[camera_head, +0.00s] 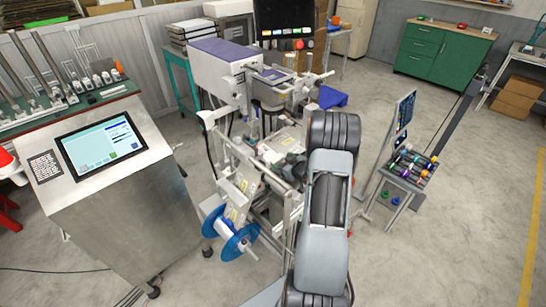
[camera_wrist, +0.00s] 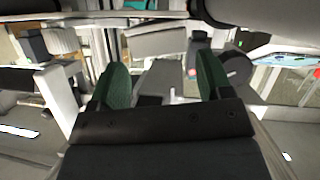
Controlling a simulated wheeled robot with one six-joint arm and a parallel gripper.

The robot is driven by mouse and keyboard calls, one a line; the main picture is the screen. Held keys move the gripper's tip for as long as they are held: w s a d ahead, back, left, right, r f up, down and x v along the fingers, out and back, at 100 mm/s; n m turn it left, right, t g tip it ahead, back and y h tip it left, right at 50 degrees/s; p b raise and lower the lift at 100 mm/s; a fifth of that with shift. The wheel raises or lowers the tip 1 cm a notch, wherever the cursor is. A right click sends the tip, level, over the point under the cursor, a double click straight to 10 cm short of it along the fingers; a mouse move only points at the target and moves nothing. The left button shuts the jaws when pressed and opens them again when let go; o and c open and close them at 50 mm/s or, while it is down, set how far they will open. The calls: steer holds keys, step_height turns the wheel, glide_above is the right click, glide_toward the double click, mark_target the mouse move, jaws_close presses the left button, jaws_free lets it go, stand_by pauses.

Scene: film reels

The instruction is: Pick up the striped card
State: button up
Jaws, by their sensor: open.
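I cannot make out a striped card for sure in either view. My gripper (camera_wrist: 162,84) shows in the wrist view with two green-padded fingers spread apart. It is open, with nothing held between the fingers. In the head view my grey and black arm rises in front of the machine in the middle, and the fingers cannot be made out. The arm hides part of the machine (camera_head: 215,60) and what lies behind it. The wrist view faces machine parts, tilted and partly blurred.
A metal console with a touchscreen (camera_head: 101,145) stands at the left. Blue reels (camera_head: 238,243) hang low on the machine's front. A small stand (camera_head: 400,183) with several coloured rolls is right of my arm. A green cabinet (camera_head: 436,52) is at the back. Floor is clear at the right.

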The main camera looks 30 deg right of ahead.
mark_target(279, 161)
steer(key=shift+p+x, duration=0.4)
steer(key=shift+x, duration=1.5)
steer(key=shift+d+f, duration=0.1)
steer(key=c, duration=0.6)
